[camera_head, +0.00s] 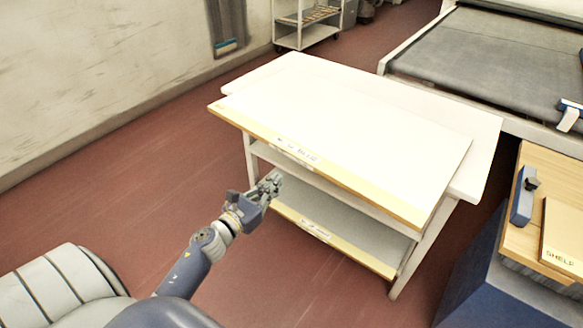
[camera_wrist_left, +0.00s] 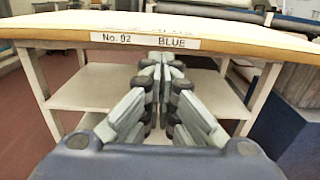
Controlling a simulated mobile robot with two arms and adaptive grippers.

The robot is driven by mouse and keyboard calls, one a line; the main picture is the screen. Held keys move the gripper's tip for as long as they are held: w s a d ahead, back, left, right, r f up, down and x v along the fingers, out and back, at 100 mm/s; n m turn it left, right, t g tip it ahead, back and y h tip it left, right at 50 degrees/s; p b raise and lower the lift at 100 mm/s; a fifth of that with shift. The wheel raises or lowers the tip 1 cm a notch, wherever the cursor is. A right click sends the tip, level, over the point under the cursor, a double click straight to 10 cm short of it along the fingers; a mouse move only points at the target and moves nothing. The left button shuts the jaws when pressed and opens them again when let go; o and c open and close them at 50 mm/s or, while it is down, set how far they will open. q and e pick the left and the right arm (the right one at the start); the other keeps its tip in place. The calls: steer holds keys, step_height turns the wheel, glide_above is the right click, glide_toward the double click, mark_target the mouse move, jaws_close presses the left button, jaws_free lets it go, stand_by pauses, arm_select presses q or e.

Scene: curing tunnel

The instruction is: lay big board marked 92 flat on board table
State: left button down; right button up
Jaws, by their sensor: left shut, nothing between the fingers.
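The big board (camera_head: 345,125) is a white panel with a yellowish front edge, lying on top of the white board table (camera_head: 478,150). It looks flat, and its near long edge sticks out past the table's front. A label on that edge reads "No. 92 BLUE" in the left wrist view (camera_wrist_left: 145,42). My left gripper (camera_head: 274,182) is shut and empty, in front of and apparently a little below the board's near edge. Its closed fingers (camera_wrist_left: 166,90) point toward the table in the left wrist view. My right gripper is not in view.
A second board with a labelled yellowish edge (camera_head: 340,242) lies on the table's lower shelf. A conveyor (camera_head: 490,55) stands behind right. A wooden-topped blue bench (camera_head: 550,170) stands at right. A white cart (camera_head: 305,25) is at the back. The red floor at left is clear.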

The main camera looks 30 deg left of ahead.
arm_select(q)
steer(key=w+p, duration=0.1)
steer(key=w, duration=0.6)
steer(key=shift+w+d, duration=0.35)
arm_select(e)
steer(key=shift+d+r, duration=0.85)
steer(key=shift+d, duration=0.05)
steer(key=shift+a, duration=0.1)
